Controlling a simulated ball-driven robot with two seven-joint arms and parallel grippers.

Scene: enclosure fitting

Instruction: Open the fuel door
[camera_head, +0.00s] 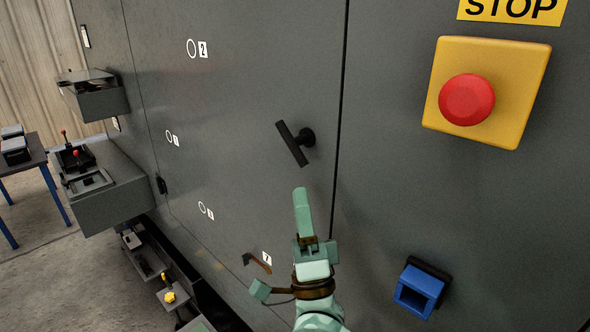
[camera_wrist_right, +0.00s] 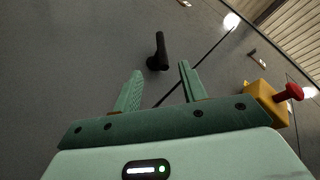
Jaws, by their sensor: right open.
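A black T-shaped handle (camera_head: 294,143) sticks out from the grey enclosure panel (camera_head: 240,90), left of a vertical seam; I take this panel as the fuel door, though no wording marks it. The panel looks flush with its neighbour at the seam. My right gripper (camera_head: 303,205) is below the handle in the head view, seen nearly edge-on, pointing up. In the right wrist view the green fingers (camera_wrist_right: 161,72) are open and empty. The handle (camera_wrist_right: 158,52) shows beyond the gap between the fingertips, apparently apart from them. My left gripper is out of view.
A yellow box with a red STOP button (camera_head: 466,99) and a blue square fitting (camera_head: 418,289) stick out right of the seam. A small brown hooked piece (camera_head: 258,262) is left of my gripper. Grey ledges (camera_head: 105,190) and a table (camera_head: 35,155) are at far left.

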